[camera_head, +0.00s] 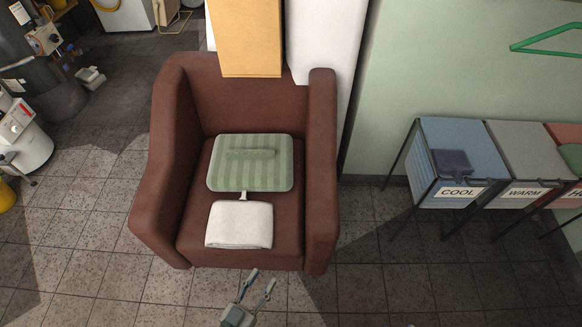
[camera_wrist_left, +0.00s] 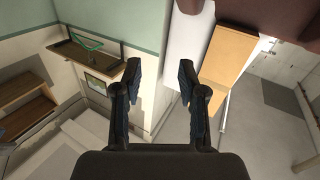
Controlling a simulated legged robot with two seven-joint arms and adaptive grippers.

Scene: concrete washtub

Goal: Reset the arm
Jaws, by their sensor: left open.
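My left gripper (camera_head: 262,278) comes in at the bottom of the head view, just in front of the brown armchair (camera_head: 322,165). Its two fingers are spread apart with nothing between them. The left wrist view also shows the open, empty left gripper (camera_wrist_left: 160,72). My right gripper is not in view.
On the chair lie a green striped cushion (camera_head: 225,180) and a folded white cloth (camera_head: 240,225). Labelled bins, including a blue COOL bin (camera_head: 470,130), stand on the right. A green hanger (camera_head: 545,42) is above them. A yellow-orange panel (camera_head: 250,40) stands behind the chair.

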